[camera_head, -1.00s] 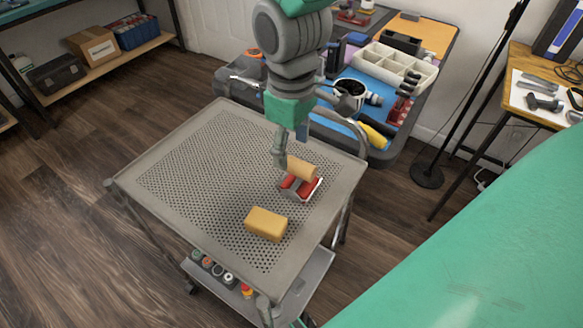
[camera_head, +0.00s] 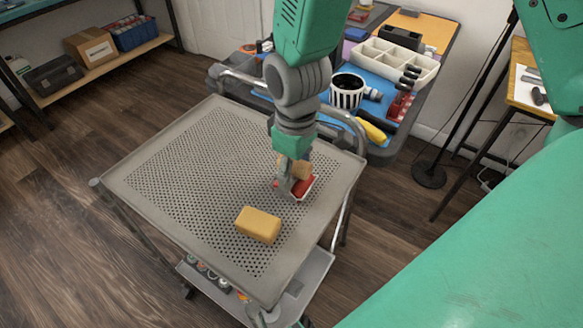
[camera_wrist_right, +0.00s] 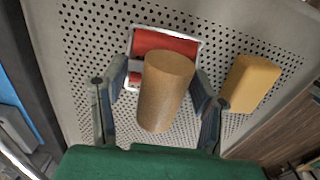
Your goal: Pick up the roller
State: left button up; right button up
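The roller shows a tan cylindrical handle (camera_wrist_right: 165,95) and a red part in a pale frame (camera_wrist_right: 165,42); how they join is hidden. In the head view the red part (camera_head: 305,185) rests on the perforated cart top (camera_head: 180,160), with the handle partly behind my gripper. My right gripper (camera_head: 290,185) is low over the cart at the roller. In the right wrist view its two fingers (camera_wrist_right: 160,85) are spread on either side of the handle, with a gap visible on the left. My left gripper is not in view.
A yellow block (camera_head: 258,225) lies on the cart just in front of the roller; it also shows in the right wrist view (camera_wrist_right: 250,83). Behind the cart stands a workbench with a divided organizer (camera_head: 395,62) and a striped cup (camera_head: 346,92). The cart's left half is clear.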

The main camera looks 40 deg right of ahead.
jog(key=shift+s+d, duration=0.1)
jog(key=shift+d, duration=0.4)
grip_shut()
jog(key=shift+a, duration=0.8)
jog(key=r+p, duration=0.1)
jog(key=r, duration=0.2)
jog(key=r+p, duration=0.1)
jog(key=r, duration=0.2)
jog(key=r+p, duration=0.1)
jog(key=r, duration=0.2)
jog(key=shift+d, duration=0.35)
jog(key=shift+a+r, duration=0.25)
jog(key=shift+r, duration=0.35)
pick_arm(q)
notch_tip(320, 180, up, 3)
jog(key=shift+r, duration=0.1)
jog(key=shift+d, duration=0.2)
pick_arm(e)
jog(key=c, duration=1.1)
grip_release()
jog(key=shift+d, duration=0.2)
jog(key=shift+c, duration=0.2)
